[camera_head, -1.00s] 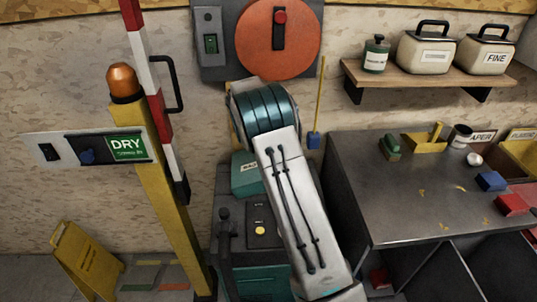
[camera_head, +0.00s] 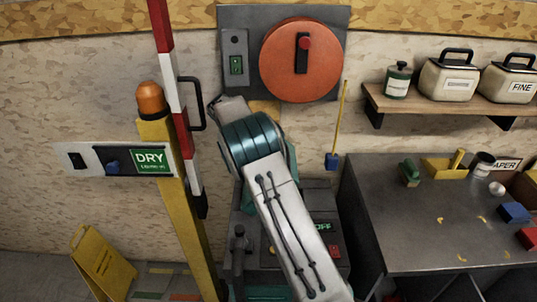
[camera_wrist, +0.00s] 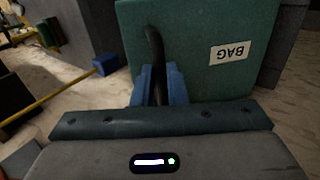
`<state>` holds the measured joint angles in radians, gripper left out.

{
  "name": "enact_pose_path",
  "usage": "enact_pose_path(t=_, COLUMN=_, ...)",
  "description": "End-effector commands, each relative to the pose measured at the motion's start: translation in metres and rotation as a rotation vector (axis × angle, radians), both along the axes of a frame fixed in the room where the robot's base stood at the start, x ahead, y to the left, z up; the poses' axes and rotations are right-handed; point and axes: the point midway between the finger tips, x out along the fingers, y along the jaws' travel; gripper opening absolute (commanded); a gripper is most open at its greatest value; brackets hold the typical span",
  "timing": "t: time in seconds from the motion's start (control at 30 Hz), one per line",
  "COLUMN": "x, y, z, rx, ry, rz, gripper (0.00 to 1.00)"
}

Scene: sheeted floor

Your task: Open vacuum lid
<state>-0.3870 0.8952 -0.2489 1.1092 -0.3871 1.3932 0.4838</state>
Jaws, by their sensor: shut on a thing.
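The teal vacuum lid (camera_wrist: 195,45) with a white BAG label fills the upper middle of the wrist view. Its label reads upside down. A black curved handle (camera_wrist: 153,42) stands out from it. My gripper (camera_wrist: 158,78) has its blue fingers closed around this handle. In the head view the vacuum (camera_head: 318,200) is a dark grey unit partly hidden behind my arm, with a green OFF display and a red button. Only a teal sliver (camera_head: 292,162) shows beside my arm there. My gripper is hidden in that view, and I cannot tell how far the lid is open.
A yellow post (camera_head: 178,205) with a striped bar (camera_head: 178,110) stands close left of my arm. A dark workbench (camera_head: 420,225) stands on the right, below a shelf (camera_head: 440,105) with containers. A red-orange disc (camera_head: 280,75) is on the wall behind. A yellow floor sign (camera_head: 102,265) stands lower left.

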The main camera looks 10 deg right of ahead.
Motion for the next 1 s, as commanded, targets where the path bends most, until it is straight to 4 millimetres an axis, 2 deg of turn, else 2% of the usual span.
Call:
enact_pose_path(t=0.03, x=-0.004, y=0.009, z=-0.015, rx=0.016, ry=0.02, rz=0.005, gripper=0.0)
enact_pose_path(t=0.3, x=-0.004, y=0.008, z=-0.015, rx=0.017, ry=0.02, rz=0.005, gripper=0.0)
enact_pose_path(t=0.33, x=-0.004, y=0.008, z=-0.015, rx=0.016, ry=0.02, rz=0.005, gripper=0.21)
enact_pose_path(t=0.4, x=-0.004, y=0.007, z=-0.015, rx=0.015, ry=0.02, rz=0.004, gripper=0.34)
enact_pose_path(t=0.83, x=-0.002, y=0.0, z=-0.008, rx=0.011, ry=0.012, rz=-0.005, gripper=0.34)
enact_pose_path(t=1.0, x=-0.002, y=0.001, z=0.009, rx=0.013, ry=0.01, rz=-0.003, gripper=0.34)
